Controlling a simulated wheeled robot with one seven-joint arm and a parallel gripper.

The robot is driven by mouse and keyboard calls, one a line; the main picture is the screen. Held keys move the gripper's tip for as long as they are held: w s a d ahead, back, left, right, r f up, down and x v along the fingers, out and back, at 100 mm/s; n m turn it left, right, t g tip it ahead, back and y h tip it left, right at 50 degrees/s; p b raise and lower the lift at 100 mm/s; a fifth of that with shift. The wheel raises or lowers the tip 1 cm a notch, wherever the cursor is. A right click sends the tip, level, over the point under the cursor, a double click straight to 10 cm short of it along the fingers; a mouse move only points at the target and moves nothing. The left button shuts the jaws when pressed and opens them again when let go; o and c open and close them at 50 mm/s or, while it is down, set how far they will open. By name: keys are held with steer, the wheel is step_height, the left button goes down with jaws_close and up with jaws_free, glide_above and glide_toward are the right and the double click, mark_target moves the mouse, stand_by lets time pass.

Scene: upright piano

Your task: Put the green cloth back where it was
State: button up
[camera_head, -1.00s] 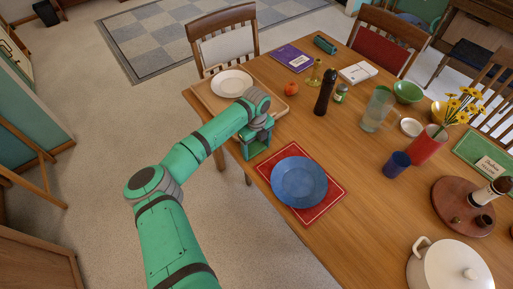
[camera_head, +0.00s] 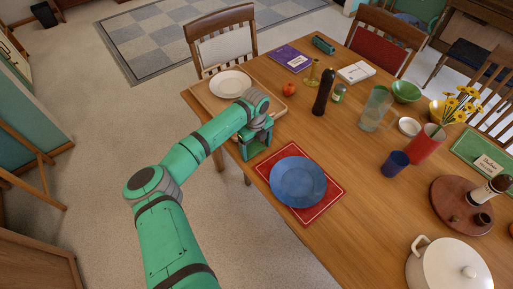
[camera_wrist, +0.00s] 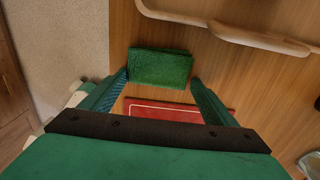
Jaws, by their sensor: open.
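The green cloth (camera_wrist: 160,67) is a small folded rectangle lying on the wooden table in the wrist view. My gripper (camera_wrist: 161,78) is open, with one finger at each side of the cloth's near end. I cannot tell whether the fingers touch it. In the head view my gripper (camera_head: 256,153) is low over the table's left edge, between the wooden tray and the red placemat, and hides the cloth there.
The wooden tray (camera_head: 205,96) with a white plate (camera_head: 230,84) is just beyond my gripper. The red placemat (camera_head: 325,205) with a blue plate (camera_head: 298,181) is on the near side. A dark pepper mill (camera_head: 323,92) and an orange fruit (camera_head: 289,89) stand to the right.

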mark_target(255, 149)
step_height(255, 149, up, 12)
steer(key=shift+a, duration=0.25)
steer(key=shift+s+r, duration=0.1)
stand_by(0.4)
